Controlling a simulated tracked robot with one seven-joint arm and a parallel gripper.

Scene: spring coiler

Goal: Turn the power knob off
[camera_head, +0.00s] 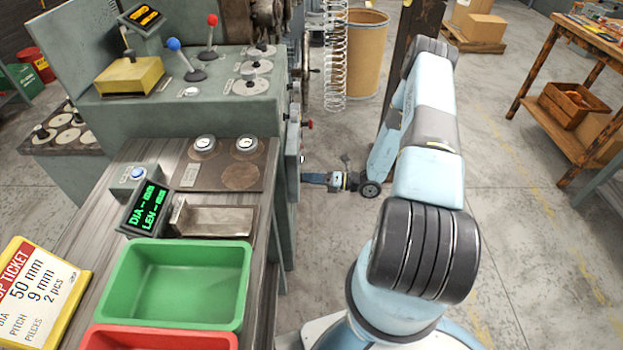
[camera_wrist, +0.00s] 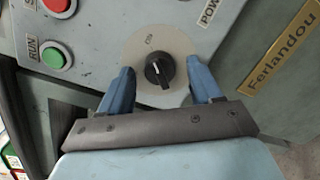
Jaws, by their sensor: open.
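The power knob (camera_wrist: 159,71) is a black rotary knob with a white pointer line, on a round beige plate (camera_wrist: 178,44) with part of a "POW" label beside it. In the wrist view my gripper (camera_wrist: 161,78) is open, with one blue finger on each side of the knob. Gaps show between the fingers and the knob. In the head view my gripper (camera_head: 318,179) is at the side of the green-grey machine (camera_head: 190,120), and the knob is hidden there.
A green RUN button (camera_wrist: 53,57) and a red button (camera_wrist: 57,4) are left of the knob. A "Ferlandou" nameplate (camera_wrist: 283,58) is at the right.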

